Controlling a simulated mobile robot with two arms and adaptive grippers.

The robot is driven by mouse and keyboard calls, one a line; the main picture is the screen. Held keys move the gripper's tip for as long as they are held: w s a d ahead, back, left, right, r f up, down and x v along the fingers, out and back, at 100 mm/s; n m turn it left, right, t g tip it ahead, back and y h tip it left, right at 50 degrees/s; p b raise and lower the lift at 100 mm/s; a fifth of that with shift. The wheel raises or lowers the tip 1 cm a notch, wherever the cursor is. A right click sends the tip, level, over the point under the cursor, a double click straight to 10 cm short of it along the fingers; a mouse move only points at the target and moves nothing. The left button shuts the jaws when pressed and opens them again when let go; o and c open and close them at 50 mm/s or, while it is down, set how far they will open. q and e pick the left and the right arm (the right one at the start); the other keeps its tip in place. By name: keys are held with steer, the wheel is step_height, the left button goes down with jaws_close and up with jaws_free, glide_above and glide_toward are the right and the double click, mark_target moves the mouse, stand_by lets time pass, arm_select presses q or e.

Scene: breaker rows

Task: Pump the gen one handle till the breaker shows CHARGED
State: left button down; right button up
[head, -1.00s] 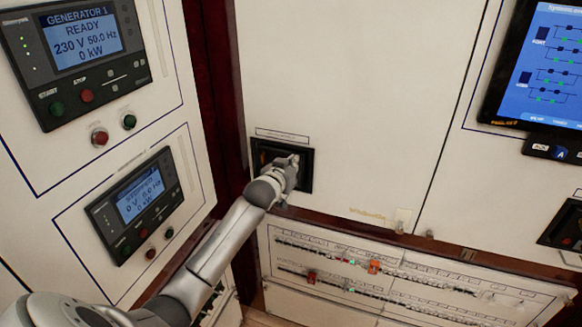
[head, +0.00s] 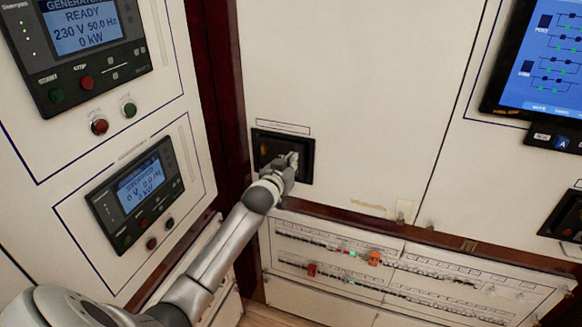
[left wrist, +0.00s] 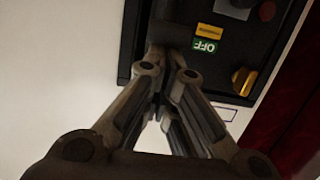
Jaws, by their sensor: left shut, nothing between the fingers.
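The gen one breaker (head: 262,150) is a dark recessed unit in the white cabinet front, centre-left in the head view. In the left wrist view its dark face (left wrist: 221,68) carries a green label reading OFF, upside down, and a yellow label above it, too small to read. A dark grey bar (left wrist: 172,24), apparently the handle, lies just beyond the fingertips. My left gripper (head: 293,160) is at the right part of the breaker; its fingers (left wrist: 166,66) are shut with nothing between them. Whether they touch the bar I cannot tell. My right gripper is out of view.
Generator panels (head: 84,30) and (head: 140,195) stand on the left wall, the upper one reading READY. A row panel (head: 400,275) lies below. A screen (head: 545,60) is at the right.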

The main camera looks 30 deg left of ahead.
arm_select(q)
steer(key=s+f+t+b, duration=0.2)
steer(key=b, duration=0.4)
steer(key=s+d+f+t+y+b, duration=0.1)
steer(key=s+f+t+b, duration=0.1)
steer(key=b, duration=0.3)
steer(key=shift+b, duration=0.4)
stand_by(0.5)
steer(key=shift+f, duration=0.1)
stand_by(0.6)
